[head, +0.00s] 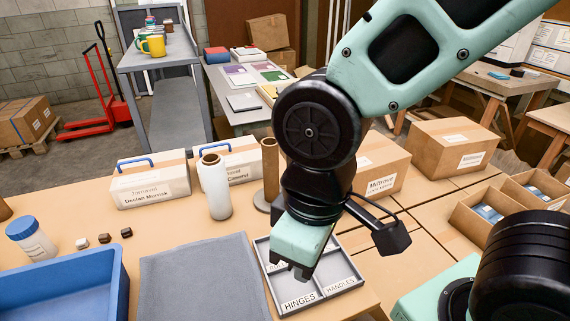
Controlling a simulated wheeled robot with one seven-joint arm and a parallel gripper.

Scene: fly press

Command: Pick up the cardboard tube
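A brown cardboard tube (270,168) stands upright on the table, just left of my arm. A grey round base shows at its foot, and my arm borders its right side. My gripper (290,268) points down over the grey divided tray (325,290), in front of the tube and apart from it. No object shows in the gripper. Its short dark fingertips are seen from an angle that hides the gap between them.
A white roll with a brown core (215,188) stands close left of the tube. White boxes with blue handles (150,187) stand behind it. A grey mat (200,280) and a blue bin (70,290) lie at front left. Cardboard boxes (450,145) stand at right.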

